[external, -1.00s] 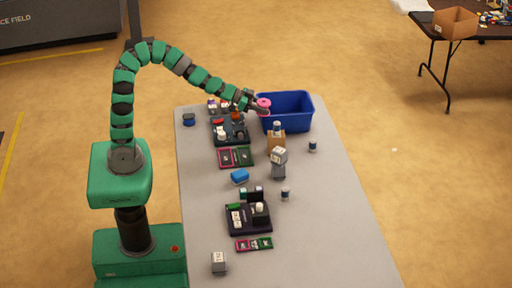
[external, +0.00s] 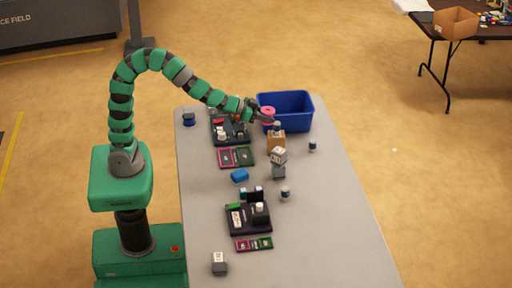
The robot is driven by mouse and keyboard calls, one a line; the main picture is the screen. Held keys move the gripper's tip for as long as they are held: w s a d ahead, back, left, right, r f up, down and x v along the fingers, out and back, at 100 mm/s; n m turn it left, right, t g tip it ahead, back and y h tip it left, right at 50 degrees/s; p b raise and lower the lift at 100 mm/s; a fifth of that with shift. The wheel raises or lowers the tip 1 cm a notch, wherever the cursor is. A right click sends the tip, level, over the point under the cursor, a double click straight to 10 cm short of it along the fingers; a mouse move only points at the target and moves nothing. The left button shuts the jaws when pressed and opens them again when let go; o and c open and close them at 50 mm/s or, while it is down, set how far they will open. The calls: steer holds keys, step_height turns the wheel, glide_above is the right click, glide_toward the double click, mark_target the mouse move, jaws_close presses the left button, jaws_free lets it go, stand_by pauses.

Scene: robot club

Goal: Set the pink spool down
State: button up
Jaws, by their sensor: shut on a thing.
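The pink spool (external: 268,110) is a small ring-shaped thing held in my gripper (external: 264,116). My gripper is shut on it. The spool shows against the near left wall of the blue bin (external: 300,112), at the far end of the grey table. It appears to be above the table, near the bin's left side. I cannot tell its exact height or whether it touches the bin.
A cardboard-coloured box (external: 276,141) with a small item on top stands just below the gripper in view. Grey cubes (external: 279,157) are stacked in front of it. A dark tray (external: 222,138) with parts lies left. The table's right side (external: 340,210) is clear.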

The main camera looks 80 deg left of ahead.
steer(key=s+d+f+n+y+b, duration=0.3)
steer(key=s+d+f+n+y, duration=0.1)
steer(key=s+d+y, duration=0.15)
steer(key=s+a+f+n+g+y+b, duration=0.1)
steer(key=s+f+n+y, duration=0.1)
steer(key=s, duration=0.6)
steer(key=s+a+f+n+g+y+b, duration=0.1)
steer(key=s+f, duration=0.3)
steer(key=s, duration=0.4)
steer(key=s+a+f+n+g+y+b, duration=0.2)
steer(key=s+f+n+y, duration=0.1)
steer(key=s, duration=0.5)
steer(key=shift+s+f+n+g+y, duration=0.25)
steer(key=shift+f+n+g, duration=0.15)
steer(key=shift+f+n, duration=0.2)
steer(key=s+a+r+n+g+y+b, duration=0.2)
steer(key=s+a, duration=0.5)
steer(key=s, duration=0.5)
steer(key=w, duration=0.5)
steer(key=w+d+f+p, duration=0.1)
steer(key=w, duration=0.4)
steer(key=w+d+f+p, duration=0.1)
steer(key=w, duration=0.4)
steer(key=shift+w+d, duration=0.1)
steer(key=shift+d, duration=0.05)
steer(key=shift+w+f+b, duration=0.1)
steer(key=shift+f+b, duration=0.85)
steer(key=shift+f, duration=0.9)
steer(key=shift+r, duration=0.1)
